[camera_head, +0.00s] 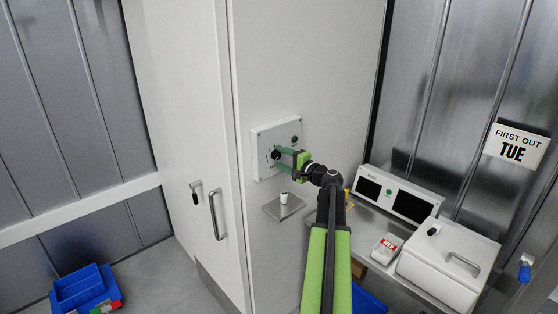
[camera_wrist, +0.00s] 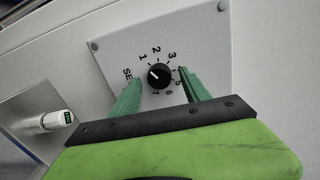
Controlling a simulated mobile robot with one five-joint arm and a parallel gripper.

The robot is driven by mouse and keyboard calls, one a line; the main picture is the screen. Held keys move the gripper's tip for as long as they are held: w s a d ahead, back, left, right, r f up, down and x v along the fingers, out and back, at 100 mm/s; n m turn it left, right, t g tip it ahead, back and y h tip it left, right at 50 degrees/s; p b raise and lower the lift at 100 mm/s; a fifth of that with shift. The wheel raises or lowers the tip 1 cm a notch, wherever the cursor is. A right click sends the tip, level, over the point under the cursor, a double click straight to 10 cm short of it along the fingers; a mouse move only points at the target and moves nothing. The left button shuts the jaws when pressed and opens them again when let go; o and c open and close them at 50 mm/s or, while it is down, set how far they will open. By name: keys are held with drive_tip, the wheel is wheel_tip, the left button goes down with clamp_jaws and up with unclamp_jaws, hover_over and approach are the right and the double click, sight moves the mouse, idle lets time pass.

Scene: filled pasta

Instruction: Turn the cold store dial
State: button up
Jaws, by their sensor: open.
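The cold store dial (camera_wrist: 158,75) is a black round knob with a white pointer line, on a white panel (camera_wrist: 105,45) with numbers around it. In the wrist view the pointer aims to the upper left, roughly towards the 1. In the head view the dial (camera_head: 276,154) sits on the panel fixed to the white cabinet wall. My gripper (camera_head: 281,161) is at the panel, with its green fingers either side of the dial. In the wrist view my gripper (camera_wrist: 161,88) is open, with gaps between both fingers and the knob.
A small metal shelf (camera_head: 272,208) with a white cylinder (camera_head: 284,198) is below the panel. A cabinet door handle (camera_head: 217,214) is to the left. A bench at right holds a white box (camera_head: 448,265) and a display unit (camera_head: 398,194). Blue bins (camera_head: 84,288) stand on the floor.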

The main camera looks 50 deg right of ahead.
drive_tip(key=s+a, duration=0.1)
drive_tip(key=s, duration=1.6)
drive_tip(key=shift+s+r+p, duration=0.15)
drive_tip(key=shift+r+p, duration=0.25)
drive_tip(key=shift+a, duration=0.1)
